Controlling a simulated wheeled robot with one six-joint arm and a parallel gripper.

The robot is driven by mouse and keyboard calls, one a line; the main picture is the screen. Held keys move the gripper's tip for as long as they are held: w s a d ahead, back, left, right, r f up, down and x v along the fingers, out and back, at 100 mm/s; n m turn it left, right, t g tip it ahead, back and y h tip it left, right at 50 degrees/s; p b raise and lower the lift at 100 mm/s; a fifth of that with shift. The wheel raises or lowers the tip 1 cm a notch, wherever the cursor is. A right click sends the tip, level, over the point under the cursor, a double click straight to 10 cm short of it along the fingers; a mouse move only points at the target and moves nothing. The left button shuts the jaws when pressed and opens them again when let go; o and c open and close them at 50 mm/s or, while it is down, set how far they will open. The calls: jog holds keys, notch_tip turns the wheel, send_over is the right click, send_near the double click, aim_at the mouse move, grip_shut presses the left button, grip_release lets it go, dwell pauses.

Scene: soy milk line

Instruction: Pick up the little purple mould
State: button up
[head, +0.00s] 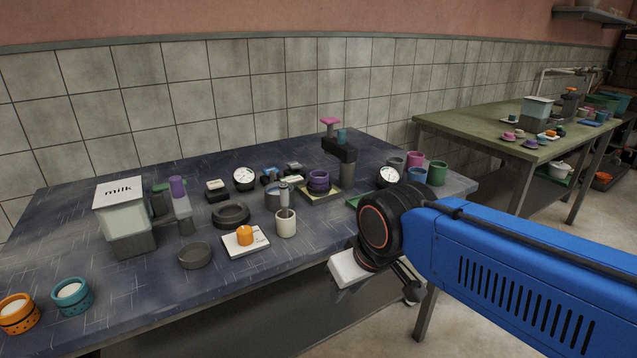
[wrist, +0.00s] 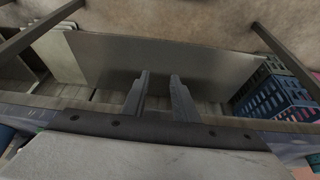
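A purple round piece (head: 318,177), stacked in ring-like tiers, sits on a pale square tray (head: 330,193) under the dark press (head: 340,150) at the back of the table. A smaller purple cylinder (head: 177,187) tops a grey stand beside the milk container. I cannot tell for certain which purple piece is the mould. My gripper (wrist: 158,78) is open and empty, with its two fingers apart in the wrist view. In the head view it hangs by the table's front right edge, away from both purple pieces, its fingers partly hidden. The wrist view shows neither piece.
The milk container (head: 124,222) stands at the left. An orange piece (head: 244,235) on a white plate, a white cup (head: 286,224) and dark round dishes (head: 231,215) crowd the middle. Coloured cups (head: 437,173) stand at the right. Below, the wrist view shows crates (wrist: 272,88).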

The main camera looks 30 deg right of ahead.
jog(key=o, duration=0.9)
jog(key=shift+w+r, duration=0.2)
jog(key=shift+r, duration=0.1)
notch_tip(320, 180, up, 28)
jog(key=m+g, duration=0.5)
jog(key=m, duration=1.7)
send_over(319, 181)
jog(key=w+d, duration=0.2)
jog(key=shift+w+a+f, duration=0.1)
jog(key=shift+a+f, duration=0.1)
jog(key=shift+f, duration=4.1)
jog(key=shift+a+f, duration=0.2)
jog(key=shift+f, duration=4.1)
